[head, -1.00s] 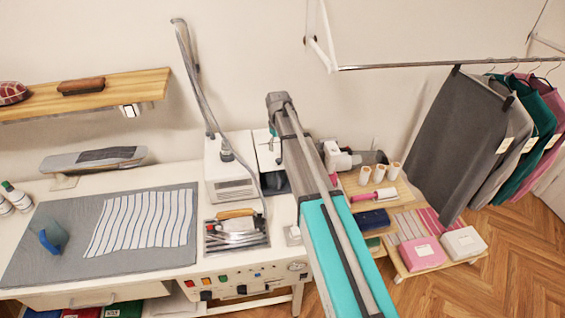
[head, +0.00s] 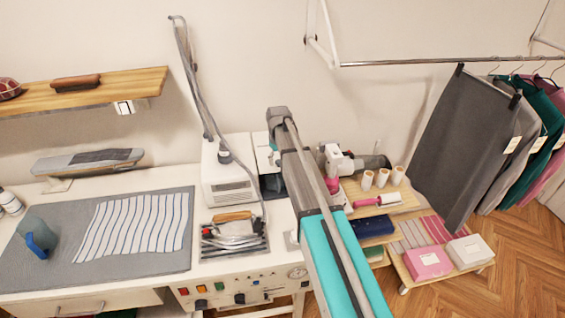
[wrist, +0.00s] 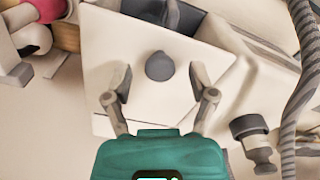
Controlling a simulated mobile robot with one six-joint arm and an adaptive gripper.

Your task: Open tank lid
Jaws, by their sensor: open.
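The tank lid (wrist: 115,52) is a flat white panel with a round dark grey knob (wrist: 160,66) in the wrist view. My gripper (wrist: 160,77) is open, with one finger on each side of the knob and visible gaps between. I cannot tell how high the fingertips are above the lid. In the head view, the white tank (head: 261,147) stands at the back of the white table, partly behind my arm, which hides the knob and most of my gripper.
A white steam unit (head: 228,184) with a grey cap (wrist: 250,127) and hose (wrist: 302,70) stands close beside the tank. An iron (head: 236,232) rests in front. A pink-and-white machine (head: 338,160) stands on the tank's other side. A wooden shelf (head: 130,88) hangs at left.

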